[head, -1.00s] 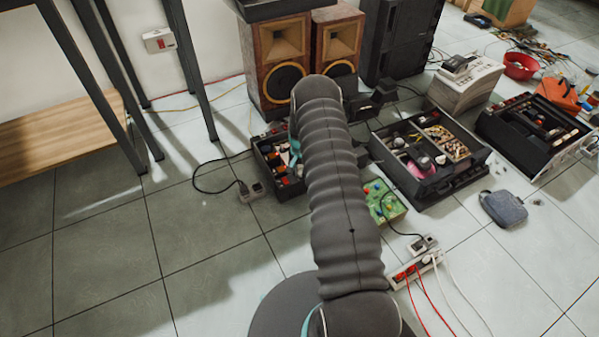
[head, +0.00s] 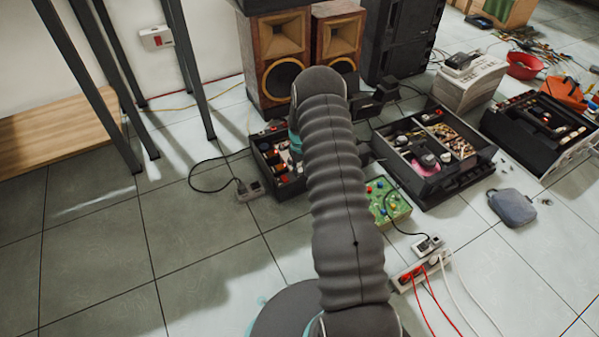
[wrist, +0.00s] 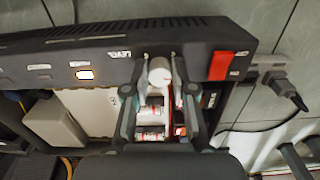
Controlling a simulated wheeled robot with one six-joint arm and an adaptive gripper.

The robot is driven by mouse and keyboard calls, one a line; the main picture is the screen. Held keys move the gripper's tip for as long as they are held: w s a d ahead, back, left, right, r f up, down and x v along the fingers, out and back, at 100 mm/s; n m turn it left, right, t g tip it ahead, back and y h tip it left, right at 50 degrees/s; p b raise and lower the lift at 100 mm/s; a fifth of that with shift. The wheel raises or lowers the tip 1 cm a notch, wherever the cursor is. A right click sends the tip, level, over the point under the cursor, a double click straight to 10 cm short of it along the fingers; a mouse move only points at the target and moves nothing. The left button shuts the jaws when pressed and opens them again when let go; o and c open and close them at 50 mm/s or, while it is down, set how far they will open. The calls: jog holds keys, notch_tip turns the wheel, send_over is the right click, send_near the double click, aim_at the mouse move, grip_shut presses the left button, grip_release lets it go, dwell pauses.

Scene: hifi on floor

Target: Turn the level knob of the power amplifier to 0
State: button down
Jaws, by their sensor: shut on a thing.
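The power amplifier (wrist: 195,35) is a black open-topped box. Its panel runs across the top of the wrist view, with a lit switch (wrist: 85,74) and a red rocker switch (wrist: 221,65). The pale round level knob (wrist: 159,74) stands on this panel. My gripper (wrist: 158,62) is shut on the knob, with one dark finger on each side of it. The knob's pointer and the scale value cannot be read. In the head view the amplifier (head: 262,150) is partly hidden behind my arm, and the fingers are hidden.
A power plug and socket block (head: 249,189) lies left of the amplifier. Wooden speakers (head: 276,60) stand behind it. A green board (head: 387,200), a black open case (head: 440,190) and a power strip (head: 410,274) lie to the right.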

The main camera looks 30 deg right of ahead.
aim_at(300, 170)
jog(key=n+b, duration=0.1)
jog(key=n, duration=0.4)
jog(key=shift+n+b, duration=0.3)
jog(key=shift+b, duration=0.1)
jog(key=n, duration=0.5)
jog(key=shift+w+n, duration=0.1)
jog(key=shift+n, duration=0.2)
jog(key=c, duration=0.9)
grip_release()
jog(key=shift+c, duration=0.2)
notch_tip(300, 170, up, 12)
